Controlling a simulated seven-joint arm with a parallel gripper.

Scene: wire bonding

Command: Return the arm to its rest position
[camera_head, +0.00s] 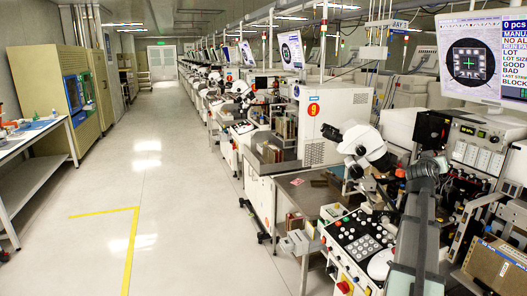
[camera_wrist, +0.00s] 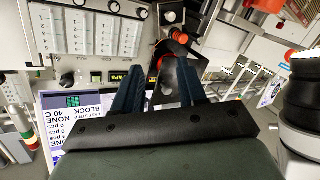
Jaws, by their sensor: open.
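My gripper (camera_wrist: 158,78) shows in the wrist view with its two dark blue fingers spread apart and nothing between them. Its fingers point toward the front of a wire bonding machine (camera_wrist: 95,30). In the head view my grey arm rises from the bottom right edge to this machine (camera_head: 478,155), beside its microscope (camera_head: 362,143). I cannot make out the fingers in the head view. No mark of a rest position shows in either view.
A control panel with buttons (camera_head: 358,240) lies just left of my arm. A monitor (camera_head: 484,60) hangs above right; its screen (camera_wrist: 75,115) appears upside down in the wrist view. A brown box (camera_head: 497,265) stands lower right. The aisle floor (camera_head: 180,200) is clear.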

